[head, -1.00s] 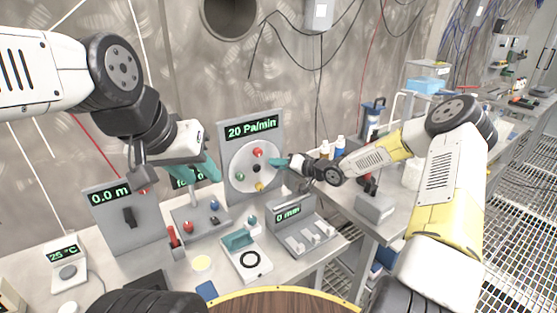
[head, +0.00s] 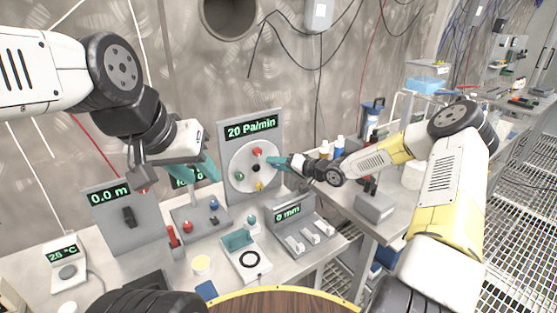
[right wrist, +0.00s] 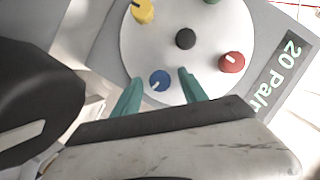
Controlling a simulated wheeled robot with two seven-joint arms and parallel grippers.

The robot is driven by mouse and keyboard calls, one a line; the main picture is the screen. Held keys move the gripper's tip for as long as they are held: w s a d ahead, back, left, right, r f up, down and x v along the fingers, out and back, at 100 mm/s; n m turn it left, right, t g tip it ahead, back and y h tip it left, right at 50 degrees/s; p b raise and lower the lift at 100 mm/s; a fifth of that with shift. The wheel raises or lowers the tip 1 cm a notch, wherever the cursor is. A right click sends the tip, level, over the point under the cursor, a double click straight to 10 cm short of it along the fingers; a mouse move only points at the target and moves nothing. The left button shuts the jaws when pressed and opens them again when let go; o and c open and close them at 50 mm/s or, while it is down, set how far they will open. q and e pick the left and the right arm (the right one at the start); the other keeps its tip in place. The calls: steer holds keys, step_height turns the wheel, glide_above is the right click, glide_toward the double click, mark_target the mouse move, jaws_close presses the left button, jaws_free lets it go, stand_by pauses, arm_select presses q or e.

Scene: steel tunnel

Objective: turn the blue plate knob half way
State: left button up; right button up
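The upright grey panel with a "20 Pa/min" display (head: 251,130) carries a round white plate (head: 240,172) with coloured knobs. The blue knob (right wrist: 160,80) shows in the right wrist view, with a white mark on its face; in the head view my right gripper hides it. My right gripper (right wrist: 160,88) is open, its teal fingertips one on each side of the blue knob; I cannot tell whether they touch it. In the head view my right gripper (head: 277,162) is at the plate's right edge. My left gripper (head: 209,168) hangs left of the panel; its opening is unclear.
The plate also has red (right wrist: 231,62), yellow (right wrist: 143,12) and black (right wrist: 186,39) knobs, and a green one (head: 240,176). A "0 mm" slider box (head: 303,229) stands below my right gripper. A "0.0 m" lever panel (head: 125,217) stands at left.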

steer(key=v, duration=0.7)
steer(key=shift+s+d, duration=0.3)
